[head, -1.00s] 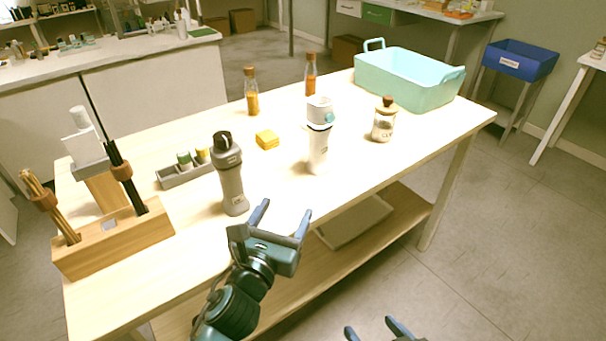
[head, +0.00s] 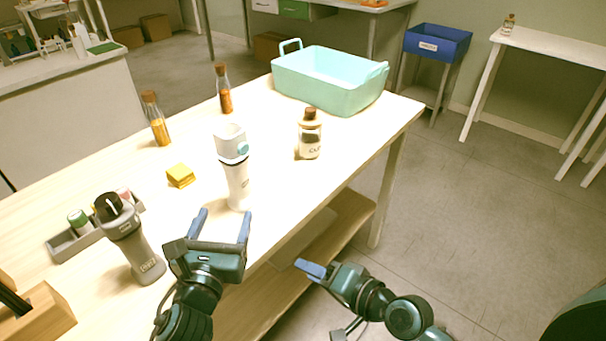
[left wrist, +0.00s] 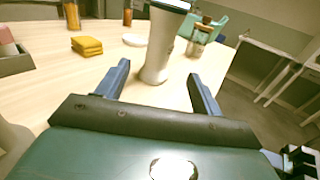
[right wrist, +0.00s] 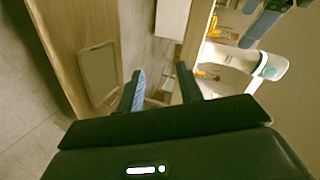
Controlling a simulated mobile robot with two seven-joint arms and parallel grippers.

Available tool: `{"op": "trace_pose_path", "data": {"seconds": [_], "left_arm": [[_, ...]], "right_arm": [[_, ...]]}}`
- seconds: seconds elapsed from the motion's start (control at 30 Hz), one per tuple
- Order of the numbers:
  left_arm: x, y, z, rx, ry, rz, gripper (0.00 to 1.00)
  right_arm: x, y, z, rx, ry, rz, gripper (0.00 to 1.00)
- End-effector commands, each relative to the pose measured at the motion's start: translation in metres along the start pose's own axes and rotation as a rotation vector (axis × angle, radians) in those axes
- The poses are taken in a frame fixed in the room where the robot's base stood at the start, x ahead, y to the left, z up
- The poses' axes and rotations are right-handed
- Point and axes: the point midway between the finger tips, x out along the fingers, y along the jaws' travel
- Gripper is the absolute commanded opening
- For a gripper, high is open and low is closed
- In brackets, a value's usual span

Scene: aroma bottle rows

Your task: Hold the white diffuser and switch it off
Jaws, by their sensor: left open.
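The white diffuser (head: 236,170), a tall bottle shape with a teal button on its upper part, stands upright on the wooden table. It also shows in the left wrist view (left wrist: 158,45) and at the right of the right wrist view (right wrist: 268,70). My left gripper (head: 224,222) is open and empty, just in front of the diffuser, its fingers pointing toward it. In the left wrist view the diffuser stands beyond and between the fingertips (left wrist: 158,82). My right gripper (head: 312,270) is off the table's front edge; its fingers (right wrist: 162,72) are apart with nothing between them.
Yellow sponges (head: 180,176), two corked bottles (head: 156,118) (head: 224,90), a labelled jar (head: 310,138) and a teal basket (head: 335,85) are on the table. A shelf (head: 340,205) lies under it.

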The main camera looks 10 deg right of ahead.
Motion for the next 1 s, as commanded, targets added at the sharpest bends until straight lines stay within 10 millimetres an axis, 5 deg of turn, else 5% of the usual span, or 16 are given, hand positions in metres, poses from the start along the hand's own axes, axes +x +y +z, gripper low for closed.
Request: {"op": "trace_pose_path", "data": {"seconds": [0.23, 0.5, 0.77, 1.0], "left_arm": [[0.0, 0.0, 0.0, 0.0, 0.0, 0.0, 0.67], [0.0, 0.0, 0.0, 0.0, 0.0, 0.0, 0.67], [0.006, 0.0, 0.001, 0.0, -0.002, 0.001, 0.67], [0.044, 0.0, 0.001, -0.001, -0.002, 0.0, 0.67]], "right_arm": [[0.023, -0.064, -0.055, 0.557, -0.171, -0.225, 0.36], [0.016, -0.132, -0.104, 0.963, -0.405, -0.412, 0.36], [0.009, -0.153, -0.118, 1.072, -0.493, -0.464, 0.36], [0.009, -0.152, -0.118, 1.072, -0.492, -0.464, 0.36]]}}
